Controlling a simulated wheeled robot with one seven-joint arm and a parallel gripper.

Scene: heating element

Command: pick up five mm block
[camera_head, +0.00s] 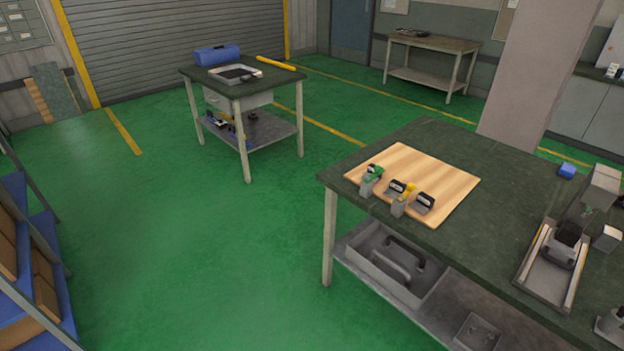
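A light wooden board (430,172) lies on the dark green top of the near workbench (478,158). Several small pieces stand along its front left edge. There is a grey block (367,187) with a green part (376,176) at the left. A dark and grey piece (396,187) sits in the middle. A yellow part (407,193) with a grey block (398,208) is beside it. Another dark and grey piece (424,203) is at the right. No size marking is readable, so I cannot tell which is the five mm block. My gripper is not in view.
A grey machine (550,270) and a small blue object (567,170) are on the bench's right. A grey tray (390,260) is on its lower shelf. Another table (246,88) stands behind, left. A blue rack (40,260) is at the left edge. Green floor (200,240) between is clear.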

